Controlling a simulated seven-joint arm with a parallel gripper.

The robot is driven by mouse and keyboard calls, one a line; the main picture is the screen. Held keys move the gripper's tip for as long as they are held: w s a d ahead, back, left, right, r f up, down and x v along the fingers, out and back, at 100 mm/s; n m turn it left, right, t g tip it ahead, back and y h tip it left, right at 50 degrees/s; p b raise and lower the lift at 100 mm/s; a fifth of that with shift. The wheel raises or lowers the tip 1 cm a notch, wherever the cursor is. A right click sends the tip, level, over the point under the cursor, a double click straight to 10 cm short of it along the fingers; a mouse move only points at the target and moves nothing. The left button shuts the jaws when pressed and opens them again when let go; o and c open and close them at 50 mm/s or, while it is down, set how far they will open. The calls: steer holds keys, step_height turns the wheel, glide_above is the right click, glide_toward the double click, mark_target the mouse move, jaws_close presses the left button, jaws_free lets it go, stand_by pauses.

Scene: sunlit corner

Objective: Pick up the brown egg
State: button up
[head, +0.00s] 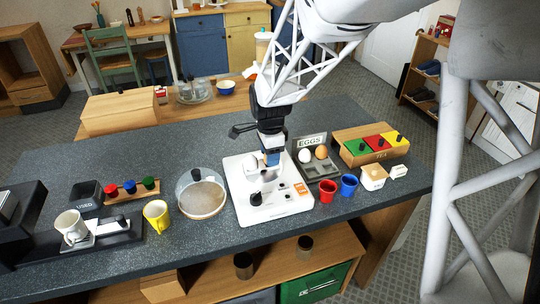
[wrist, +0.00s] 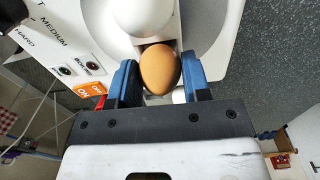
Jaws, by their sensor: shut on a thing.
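A brown egg (wrist: 160,69) sits between the two blue fingers of my gripper (wrist: 159,74) in the wrist view. The fingers are shut on its sides. In the head view my gripper (head: 271,158) is low over the white egg cooker (head: 276,207), pointing down, and largely hides the held egg. In the wrist view the egg is at a recess in the cooker; I cannot tell whether it still touches it. Another brown egg (head: 321,152) and a white egg (head: 305,155) sit in the grey holder marked EGGS (head: 310,141).
A domed dish (head: 202,197) stands left of the cooker. A red cup (head: 327,191) and a blue cup (head: 349,186) stand to its right, near the front. The counter behind the dish is clear.

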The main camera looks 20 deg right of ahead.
steer(key=shift+r, duration=0.65)
step_height(320, 180, up, 2)
steer(key=shift+r, duration=0.1)
steer(key=s, duration=1)
steer(key=s+r, duration=0.1)
steer(key=s, duration=0.5)
steer(key=shift+a, duration=0.4)
steer(key=shift+d+r, duration=0.15)
steer(key=shift+r, duration=0.05)
steer(key=w+d, duration=0.2)
steer(key=d, duration=1.1)
steer(key=shift+w+f, duration=0.25)
steer(key=shift+f, duration=0.2)
